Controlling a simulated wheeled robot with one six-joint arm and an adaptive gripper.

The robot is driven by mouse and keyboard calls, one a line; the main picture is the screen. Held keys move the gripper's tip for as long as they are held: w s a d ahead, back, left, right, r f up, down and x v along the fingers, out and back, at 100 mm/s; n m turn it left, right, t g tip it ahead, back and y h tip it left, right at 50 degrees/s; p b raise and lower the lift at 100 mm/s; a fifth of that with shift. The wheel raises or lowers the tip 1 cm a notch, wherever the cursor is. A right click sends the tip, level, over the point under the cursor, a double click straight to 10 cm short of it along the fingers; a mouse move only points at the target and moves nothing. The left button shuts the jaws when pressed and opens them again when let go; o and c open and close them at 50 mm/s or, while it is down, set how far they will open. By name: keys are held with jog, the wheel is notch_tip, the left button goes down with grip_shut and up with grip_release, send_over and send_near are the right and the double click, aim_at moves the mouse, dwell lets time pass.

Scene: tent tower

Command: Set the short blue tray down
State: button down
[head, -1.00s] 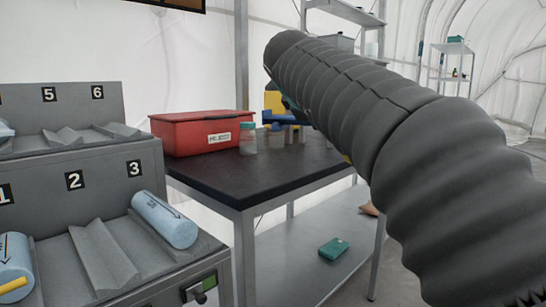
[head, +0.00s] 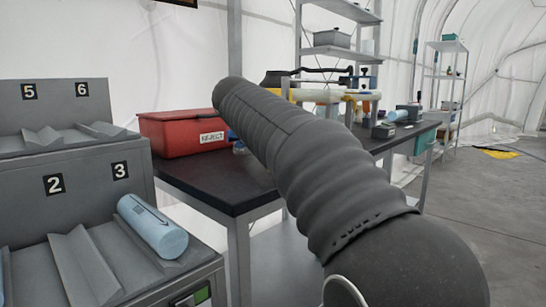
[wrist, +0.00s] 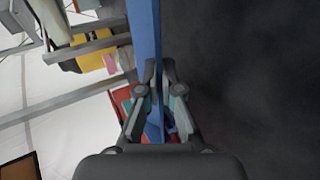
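In the wrist view the short blue tray (wrist: 143,28) shows as a long, narrow blue strip running up from between the fingers. My gripper (wrist: 159,75) appears closed on its edge. A dark, flat surface fills the right of that view, beside the strip; the gap between them cannot be judged.
A red reject box (head: 180,135) stands on the table's left. A grey rack (head: 90,175) with numbered slots is at left, with a light-blue cylinder (head: 153,227) at slot 3. Shelves (head: 340,52) stand behind. Open floor (head: 480,220) lies at right.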

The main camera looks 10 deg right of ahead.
jog(key=shift+f+b, duration=0.55)
jog(key=shift+f, duration=1.4)
jog(key=c, duration=1.6)
grip_release()
jog(key=shift+f, duration=0.15)
jog(key=shift+a+r, duration=0.1)
jog(key=shift+r, duration=0.1)
jog(key=v, duration=1.1)
jog(key=shift+s+a+r, duration=0.2)
jog(key=shift+s, duration=0.1)
